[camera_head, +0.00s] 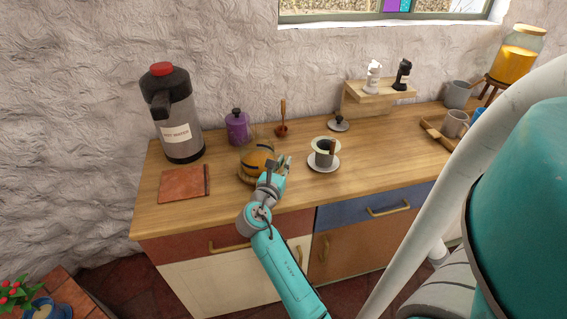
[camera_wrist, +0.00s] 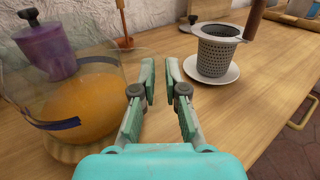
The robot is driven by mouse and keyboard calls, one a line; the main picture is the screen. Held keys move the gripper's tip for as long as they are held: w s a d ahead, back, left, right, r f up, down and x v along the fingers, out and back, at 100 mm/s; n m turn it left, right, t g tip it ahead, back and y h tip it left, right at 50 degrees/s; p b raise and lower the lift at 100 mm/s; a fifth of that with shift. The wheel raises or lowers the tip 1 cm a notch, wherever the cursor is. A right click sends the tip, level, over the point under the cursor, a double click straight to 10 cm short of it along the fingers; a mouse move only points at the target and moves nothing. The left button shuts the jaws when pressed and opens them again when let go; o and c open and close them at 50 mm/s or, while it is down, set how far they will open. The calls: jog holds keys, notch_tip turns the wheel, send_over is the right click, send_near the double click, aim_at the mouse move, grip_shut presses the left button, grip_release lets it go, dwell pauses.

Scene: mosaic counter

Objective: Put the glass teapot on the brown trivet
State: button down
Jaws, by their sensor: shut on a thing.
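The glass teapot (camera_head: 257,157), round with amber liquid and a dark band, is at the middle of the counter's left half. It also shows at the left of the wrist view (camera_wrist: 82,108). A round brown wooden trivet (camera_wrist: 62,153) lies directly beneath it, mostly covered. The teapot looks upright over it; I cannot tell whether they touch. My gripper (camera_wrist: 160,75) is at the teapot's right side, shut on the teapot with a gap between the fingers. The clear handle there is hard to make out.
A cup-shaped strainer (camera_wrist: 215,52) on a white saucer (camera_head: 323,164) stands close right of my gripper. A purple canister (camera_head: 237,129) is behind the teapot. A flat reddish-brown square (camera_head: 183,185) and a tall hot-water flask (camera_head: 176,115) are left. Bare counter lies in front.

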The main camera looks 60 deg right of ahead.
jog(key=c, duration=1.2)
grip_release()
jog(key=s+a, duration=0.1)
jog(key=a, duration=1.1)
jog(key=s+a+f+m+t+y, duration=0.2)
jog(key=s+a+f+t+y, duration=0.25)
jog(key=a+f, duration=0.4)
jog(key=s+a+f+m+t+y, duration=0.2)
jog(key=s+a+f+t+y, duration=0.35)
jog(key=a, duration=0.45)
jog(key=s+a+m+t+y, duration=0.1)
jog(key=s+a+m+y, duration=0.55)
jog(key=a, duration=0.25)
jog(key=s+a+r+m+t+y, duration=0.1)
jog(key=s+a+r+m, duration=0.1)
jog(key=s+r+m, duration=0.6)
jog(key=shift+s+a+r+m+t, duration=0.3)
jog(key=shift+s+a+r+m, duration=0.1)
jog(key=shift+s+r, duration=0.1)
